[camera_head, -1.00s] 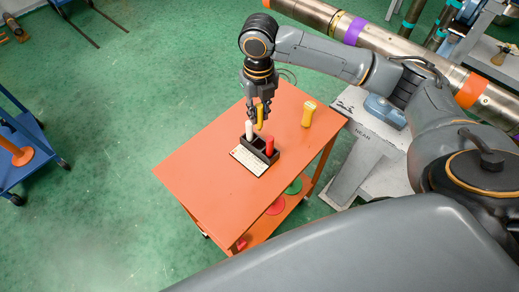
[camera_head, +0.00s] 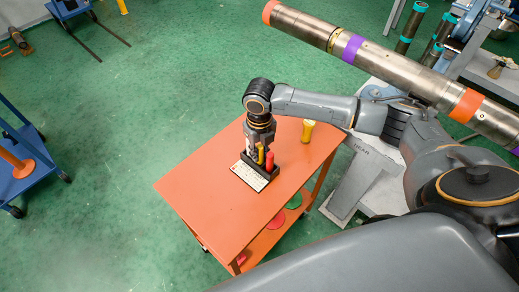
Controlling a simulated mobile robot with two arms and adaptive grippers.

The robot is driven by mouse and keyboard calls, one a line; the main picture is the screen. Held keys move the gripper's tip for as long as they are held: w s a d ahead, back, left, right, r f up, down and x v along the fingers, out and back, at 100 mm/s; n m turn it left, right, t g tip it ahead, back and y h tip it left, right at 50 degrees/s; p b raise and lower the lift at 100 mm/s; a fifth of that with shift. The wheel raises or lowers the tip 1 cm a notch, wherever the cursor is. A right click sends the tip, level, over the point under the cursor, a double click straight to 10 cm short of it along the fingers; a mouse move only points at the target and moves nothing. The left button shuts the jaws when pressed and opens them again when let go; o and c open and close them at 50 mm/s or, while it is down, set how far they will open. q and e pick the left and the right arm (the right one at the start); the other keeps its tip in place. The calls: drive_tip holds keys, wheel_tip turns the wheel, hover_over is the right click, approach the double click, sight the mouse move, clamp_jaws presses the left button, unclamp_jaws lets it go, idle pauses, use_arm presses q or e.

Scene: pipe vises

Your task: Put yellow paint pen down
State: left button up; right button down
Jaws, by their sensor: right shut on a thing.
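The yellow paint pen (camera_head: 260,153) is upright between the fingers of my right gripper (camera_head: 260,151), which is shut on it. The gripper points down at the black pen holder (camera_head: 264,175) on the orange cart. The pen's lower end is at or just above the holder; I cannot tell whether it sits in a slot. A red pen (camera_head: 270,161) stands in the holder beside it. The white pen is mostly hidden behind the gripper. My left gripper is not in view.
The orange cart (camera_head: 215,200) has a white label card (camera_head: 246,176) beside the holder and a yellow object (camera_head: 308,131) at its far right corner. A long steel pipe (camera_head: 400,73) with coloured bands crosses the upper right. The cart's front left is clear.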

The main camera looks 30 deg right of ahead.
drive_tip(key=shift+f, duration=0.1)
drive_tip(key=c, duration=1.2)
unclamp_jaws()
wheel_tip(320, 180, up, 12)
drive_tip(key=shift+r+b, duration=0.15)
drive_tip(key=shift+b, duration=0.7)
